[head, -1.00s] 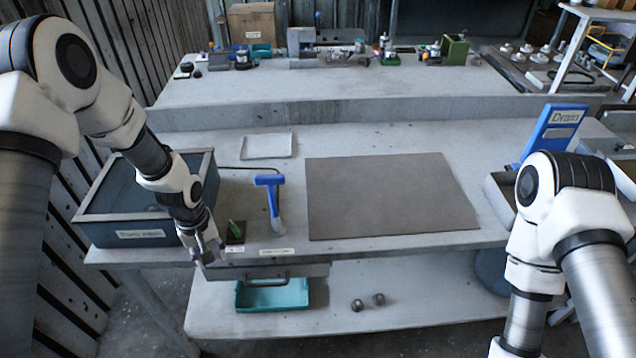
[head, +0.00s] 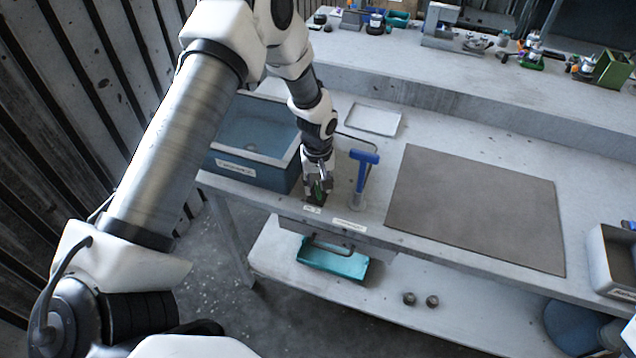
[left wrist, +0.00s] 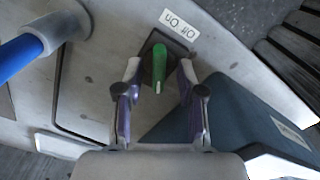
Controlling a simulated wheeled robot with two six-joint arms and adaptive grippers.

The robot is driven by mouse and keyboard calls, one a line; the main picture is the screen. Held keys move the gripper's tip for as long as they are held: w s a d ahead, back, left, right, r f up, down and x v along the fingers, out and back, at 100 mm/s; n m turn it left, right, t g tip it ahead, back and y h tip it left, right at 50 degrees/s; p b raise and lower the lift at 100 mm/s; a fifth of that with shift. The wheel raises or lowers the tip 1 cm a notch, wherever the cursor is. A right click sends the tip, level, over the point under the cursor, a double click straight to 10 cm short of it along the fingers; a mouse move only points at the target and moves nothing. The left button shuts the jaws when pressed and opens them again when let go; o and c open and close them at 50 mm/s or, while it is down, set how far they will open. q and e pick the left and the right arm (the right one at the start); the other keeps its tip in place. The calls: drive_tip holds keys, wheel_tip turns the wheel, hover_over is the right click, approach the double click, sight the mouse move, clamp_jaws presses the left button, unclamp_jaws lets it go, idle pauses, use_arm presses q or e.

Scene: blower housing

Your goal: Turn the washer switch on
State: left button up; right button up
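The washer switch is a green lever (left wrist: 159,72) on a dark square base, beside a small white label (left wrist: 179,25) on the bench. In the left wrist view the lever stands between the fingers of my left gripper (left wrist: 158,80). The fingers are open, one on each side, with gaps to the lever. In the head view the left gripper (head: 318,186) is down at the bench's front edge and partly covers the green switch (head: 318,197). My right gripper is not in view.
A blue-topped tap-like post (head: 362,172) stands just right of the switch. A blue-grey basin (head: 225,161) is on the left. A brown mat (head: 475,210) lies to the right.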

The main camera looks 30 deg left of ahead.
use_arm(q)
drive_tip(key=c, duration=0.5)
clamp_jaws()
drive_tip(key=shift+m, duration=0.3)
drive_tip(key=m+b, duration=0.1)
drive_tip(key=m, duration=0.4)
drive_tip(key=shift+s, duration=0.1)
drive_tip(key=m, duration=0.6)
drive_tip(key=shift+b, duration=0.3)
drive_tip(key=o, duration=0.5)
unclamp_jaws()
drive_tip(key=shift+o, duration=0.7)
